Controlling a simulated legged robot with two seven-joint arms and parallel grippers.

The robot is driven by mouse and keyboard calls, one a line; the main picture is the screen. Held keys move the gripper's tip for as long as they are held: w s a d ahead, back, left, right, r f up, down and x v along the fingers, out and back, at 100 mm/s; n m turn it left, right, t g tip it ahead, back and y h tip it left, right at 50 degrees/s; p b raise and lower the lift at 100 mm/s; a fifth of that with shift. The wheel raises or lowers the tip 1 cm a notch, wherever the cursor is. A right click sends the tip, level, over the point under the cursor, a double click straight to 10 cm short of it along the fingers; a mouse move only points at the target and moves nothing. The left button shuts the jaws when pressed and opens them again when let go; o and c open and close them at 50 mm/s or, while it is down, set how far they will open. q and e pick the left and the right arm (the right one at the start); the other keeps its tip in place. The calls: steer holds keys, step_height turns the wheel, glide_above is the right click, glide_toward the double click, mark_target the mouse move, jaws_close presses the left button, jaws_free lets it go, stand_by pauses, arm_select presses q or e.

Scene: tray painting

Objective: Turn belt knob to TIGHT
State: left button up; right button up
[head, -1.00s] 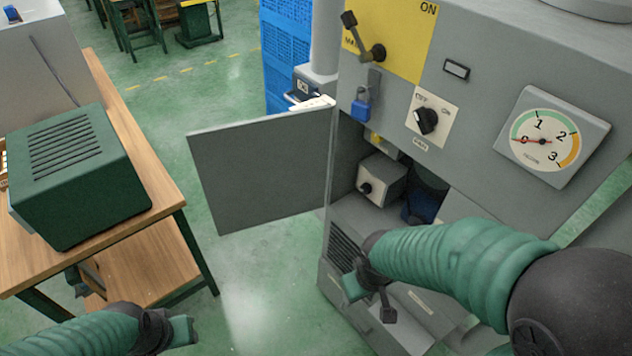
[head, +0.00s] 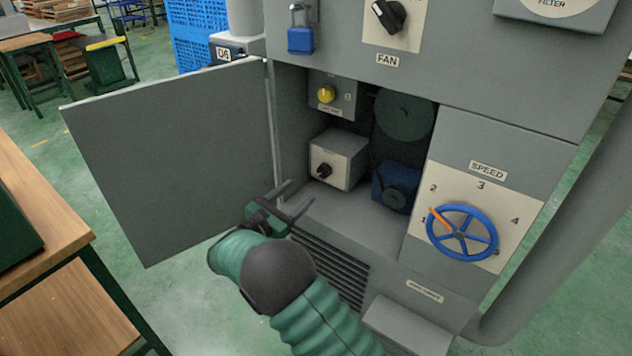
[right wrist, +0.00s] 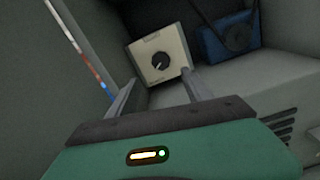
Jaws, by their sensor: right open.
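A small box with a black knob on a pale face, likely the belt knob (head: 323,171), sits inside the open cabinet, left of a blue motor (head: 396,188). Its lettering is too small to read. In the right wrist view the knob (right wrist: 160,62) shows ahead, between and beyond the fingers. My right gripper (head: 294,200) is open and empty at the cabinet opening, below and in front of the knob box, apart from it. My left gripper is out of view.
The grey cabinet door (head: 175,160) stands open at the left. A yellow button (head: 326,94) is above the knob box. A blue speed handwheel (head: 461,233) is at the right, and a blue padlock (head: 300,40) hangs above. A wooden table (head: 40,225) stands at the far left.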

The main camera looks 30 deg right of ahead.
mark_target(321, 174)
steer(key=b+x, duration=0.1)
steer(key=x, duration=0.7)
steer(key=shift+d+f, duration=0.15)
steer(key=shift+d, duration=0.15)
steer(key=shift+w+d+b, duration=0.3)
steer(key=shift+d, duration=0.55)
steer(key=shift+c, duration=1.2)
jaws_close()
